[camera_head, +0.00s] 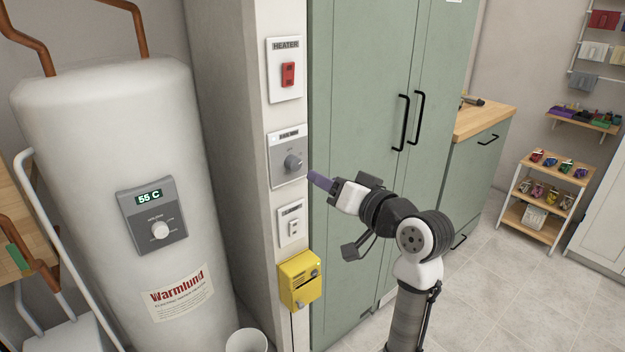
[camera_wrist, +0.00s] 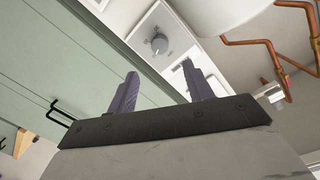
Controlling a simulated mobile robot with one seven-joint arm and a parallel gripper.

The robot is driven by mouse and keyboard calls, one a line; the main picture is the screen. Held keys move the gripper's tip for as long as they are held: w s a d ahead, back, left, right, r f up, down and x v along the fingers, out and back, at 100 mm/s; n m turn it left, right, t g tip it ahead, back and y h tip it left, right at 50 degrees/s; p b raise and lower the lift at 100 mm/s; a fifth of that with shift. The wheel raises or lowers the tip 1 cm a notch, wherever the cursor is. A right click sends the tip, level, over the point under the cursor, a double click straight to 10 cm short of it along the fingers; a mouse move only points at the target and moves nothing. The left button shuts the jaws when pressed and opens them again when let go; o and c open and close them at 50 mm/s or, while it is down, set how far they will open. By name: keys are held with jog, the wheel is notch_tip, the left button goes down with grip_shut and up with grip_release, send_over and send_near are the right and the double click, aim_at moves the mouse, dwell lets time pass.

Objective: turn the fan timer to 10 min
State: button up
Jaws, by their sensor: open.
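The fan timer is a grey panel (camera_head: 282,172) with a white label on the narrow wall column, below the heater switch. Its round grey knob (camera_head: 293,161) sticks out from the panel. The knob (camera_wrist: 159,44) also shows in the wrist view, beyond the fingertips. The marks around it are too small to read. My gripper (camera_head: 318,180) is just right of the panel and a little below the knob, apart from it. In the wrist view my gripper's two purple fingers (camera_wrist: 161,80) are spread with nothing between them.
A red heater switch (camera_head: 288,75) sits above the timer. A white switch plate (camera_head: 292,225) and a yellow box (camera_head: 300,280) are below it. The green cabinet (camera_head: 355,110) stands right of the column, and the white water tank (camera_head: 105,110) stands left. Open floor lies at right.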

jog(key=shift+b+v, duration=0.35)
jog(key=shift+v, duration=1.75)
